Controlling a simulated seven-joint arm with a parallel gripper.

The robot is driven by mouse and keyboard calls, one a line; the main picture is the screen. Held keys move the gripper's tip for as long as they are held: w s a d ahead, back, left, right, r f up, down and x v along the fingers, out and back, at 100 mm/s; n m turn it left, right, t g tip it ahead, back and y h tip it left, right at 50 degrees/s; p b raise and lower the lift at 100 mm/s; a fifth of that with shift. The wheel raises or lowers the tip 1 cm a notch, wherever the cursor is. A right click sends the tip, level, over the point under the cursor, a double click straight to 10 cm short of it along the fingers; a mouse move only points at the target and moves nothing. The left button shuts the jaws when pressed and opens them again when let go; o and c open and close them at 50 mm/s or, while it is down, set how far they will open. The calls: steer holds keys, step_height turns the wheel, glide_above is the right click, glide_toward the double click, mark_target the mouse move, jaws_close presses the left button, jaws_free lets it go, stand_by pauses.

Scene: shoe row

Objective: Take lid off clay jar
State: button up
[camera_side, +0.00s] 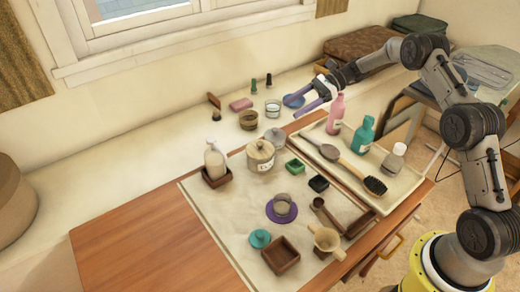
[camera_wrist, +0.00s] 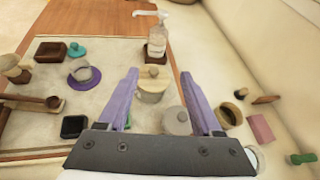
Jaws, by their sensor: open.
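A beige clay jar (camera_side: 260,163) with a marking on its side stands on the pale mat. Its round lid (camera_side: 261,149) with a small knob sits on top. In the wrist view the jar (camera_wrist: 150,96) and lid (camera_wrist: 153,74) appear between the fingertips. My gripper (camera_side: 299,105), with two purple fingers, is open and empty, up and to the right of the jar in the side view, apart from it. The fingers also show spread in the wrist view (camera_wrist: 159,73). A grey knobbed item (camera_side: 275,137) stands close behind the jar; it also shows nearer my gripper (camera_wrist: 176,121).
A pump bottle (camera_side: 215,160) in a brown holder stands left of the jar. Green (camera_side: 295,167) and black (camera_side: 318,184) small trays lie at its right. A long tray (camera_side: 405,176) holds pink and teal bottles and brushes. Bare wood (camera_side: 135,238) is at left.

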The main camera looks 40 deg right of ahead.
steer(key=m, duration=0.1)
glide_toward(265, 148)
steer(key=a, duration=0.3)
steer(key=w+a+f, duration=0.1)
steer(key=a, duration=0.1)
steer(key=w+a, duration=0.1)
steer(key=a, duration=0.2)
steer(key=shift+w+a+f, duration=0.15)
steer(key=shift+w+a, duration=0.05)
steer(key=shift+a, duration=0.15)
jaws_close()
